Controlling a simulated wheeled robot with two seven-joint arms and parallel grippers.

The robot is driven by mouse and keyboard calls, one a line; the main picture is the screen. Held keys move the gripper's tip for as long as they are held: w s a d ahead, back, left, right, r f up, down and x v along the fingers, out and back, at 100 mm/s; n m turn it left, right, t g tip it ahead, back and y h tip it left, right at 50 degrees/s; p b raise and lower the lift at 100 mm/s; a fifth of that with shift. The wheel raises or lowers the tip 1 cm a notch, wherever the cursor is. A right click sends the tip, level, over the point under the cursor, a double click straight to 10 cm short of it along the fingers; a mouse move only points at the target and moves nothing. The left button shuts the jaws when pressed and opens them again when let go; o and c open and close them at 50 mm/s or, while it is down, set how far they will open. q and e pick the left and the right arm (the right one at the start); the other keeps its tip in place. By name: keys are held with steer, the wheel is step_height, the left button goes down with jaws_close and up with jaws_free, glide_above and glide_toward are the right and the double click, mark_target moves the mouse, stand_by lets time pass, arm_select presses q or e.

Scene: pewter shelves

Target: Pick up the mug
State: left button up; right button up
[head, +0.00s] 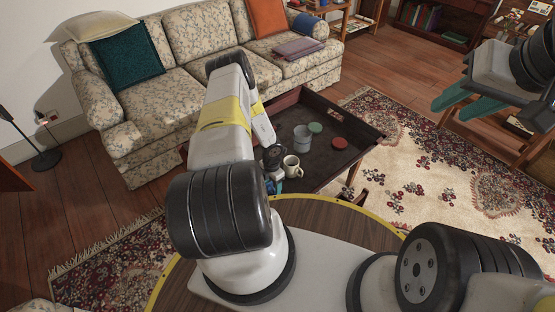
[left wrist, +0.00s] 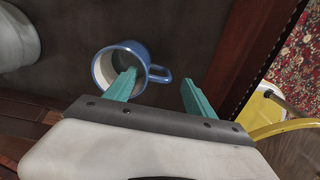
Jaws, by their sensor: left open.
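A mug (left wrist: 105,66) with a blue rim and handle and a pale inside shows in the left wrist view. My left gripper (left wrist: 160,90) is open there. One finger overlaps the mug's near rim, and the handle lies in the gap between the fingers. I cannot tell whether they touch. In the head view a cream-looking mug (head: 292,166) stands upright on the dark low table (head: 262,112), just right of my left gripper (head: 273,181), which is partly hidden by its arm. I cannot tell whether both views show the same mug. My right gripper (head: 462,105) is open and empty, away from the table.
The table has a raised dark edge (left wrist: 250,55). A patterned sofa (head: 175,95) stands behind, and a rug (head: 415,165) lies at the right.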

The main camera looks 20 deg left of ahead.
mark_target(272, 193)
arm_select(q)
step_height(272, 193, down, 5)
steer(key=shift+w+f, duration=0.1)
steer(key=shift+f, duration=0.05)
steer(key=shift+c, duration=0.4)
jaws_close()
